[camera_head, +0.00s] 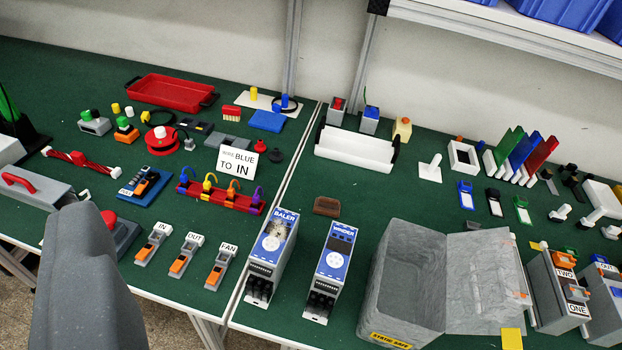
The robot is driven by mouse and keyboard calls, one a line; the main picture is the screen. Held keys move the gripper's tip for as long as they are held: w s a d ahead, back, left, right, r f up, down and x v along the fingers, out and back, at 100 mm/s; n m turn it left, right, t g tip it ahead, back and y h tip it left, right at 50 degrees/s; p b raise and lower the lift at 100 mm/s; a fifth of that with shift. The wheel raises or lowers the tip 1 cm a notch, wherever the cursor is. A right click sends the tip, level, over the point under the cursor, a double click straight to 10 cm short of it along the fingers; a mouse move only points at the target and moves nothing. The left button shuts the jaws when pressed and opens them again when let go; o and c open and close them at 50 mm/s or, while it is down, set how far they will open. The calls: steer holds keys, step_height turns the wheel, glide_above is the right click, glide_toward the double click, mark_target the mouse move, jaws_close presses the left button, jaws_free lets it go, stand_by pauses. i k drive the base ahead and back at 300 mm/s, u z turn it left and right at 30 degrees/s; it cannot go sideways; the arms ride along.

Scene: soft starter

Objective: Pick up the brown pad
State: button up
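The brown pad (327,206) is a small, flat, rounded block. It lies on the green table top, just right of the seam between the two tables and behind the blue-and-grey drive units. Nothing covers it. A large dark grey part, which looks like part of my gripper (92,280), fills the lower left. It is well to the left of the pad and nearer the camera, not touching it. Its fingertips cannot be made out, so whether it is open or shut does not show.
An open grey STATIC SAFE box (405,290) is to the right. A white tray (355,148) lies behind. Hooks on a red rail (220,195) are to the left. Bare green table surrounds the pad.

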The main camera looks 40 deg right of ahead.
mark_target(325, 206)
steer(key=z, duration=0.45)
steer(key=i, duration=1.1)
steer(key=z, duration=0.7)
